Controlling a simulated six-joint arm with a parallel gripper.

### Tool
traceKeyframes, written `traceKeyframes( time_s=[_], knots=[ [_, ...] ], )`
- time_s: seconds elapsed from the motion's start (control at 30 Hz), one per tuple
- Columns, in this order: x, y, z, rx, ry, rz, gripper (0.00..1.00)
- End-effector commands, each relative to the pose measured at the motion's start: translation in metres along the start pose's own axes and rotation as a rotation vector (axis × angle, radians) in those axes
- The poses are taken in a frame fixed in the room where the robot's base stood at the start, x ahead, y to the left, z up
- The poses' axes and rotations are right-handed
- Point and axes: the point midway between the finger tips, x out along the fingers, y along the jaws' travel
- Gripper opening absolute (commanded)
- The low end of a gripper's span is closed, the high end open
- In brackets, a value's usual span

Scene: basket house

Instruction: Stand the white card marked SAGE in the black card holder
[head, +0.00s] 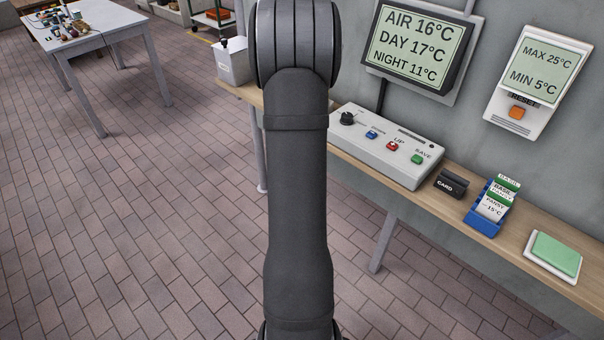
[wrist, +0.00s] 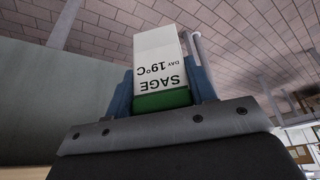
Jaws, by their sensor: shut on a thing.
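The white card marked SAGE, DAY 19°C (wrist: 158,57) is in the wrist view, with a green band at the end near my gripper. Its lettering appears upside down there. My gripper (wrist: 161,78) is shut on the card, with a blue finger on each side of it. The black card holder (head: 451,184), lettered CARD, stands on the wooden shelf in the head view. My gripper and the SAGE card do not show in the head view. The wrist view does not show the holder.
Left of the holder is a grey control box (head: 387,147) with a knob and coloured buttons. Right of it is a blue rack (head: 483,223) with several cards, then a green-topped pad (head: 552,257). A display (head: 416,46) hangs on the wall behind.

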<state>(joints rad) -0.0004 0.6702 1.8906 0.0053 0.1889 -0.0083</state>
Motion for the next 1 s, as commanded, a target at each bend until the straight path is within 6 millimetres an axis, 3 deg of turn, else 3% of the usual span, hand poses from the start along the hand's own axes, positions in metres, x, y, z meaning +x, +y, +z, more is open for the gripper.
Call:
traceKeyframes(
  time_s=[0.07,0.27,0.47,0.77,0.9,1.0],
  knots=[
    [0.004,-0.003,0.007,-0.012,-0.001,-0.004,0.29],
    [-0.010,-0.010,-0.024,-0.064,0.005,-0.021,0.29],
    [-0.037,-0.020,-0.068,-0.119,0.007,-0.045,0.29],
    [-0.122,-0.034,-0.161,-0.223,0.011,-0.093,0.29],
    [-0.164,-0.025,-0.194,-0.235,0.009,-0.097,0.29],
    [-0.189,-0.002,-0.210,-0.213,0.006,-0.088,0.29]
  ],
)
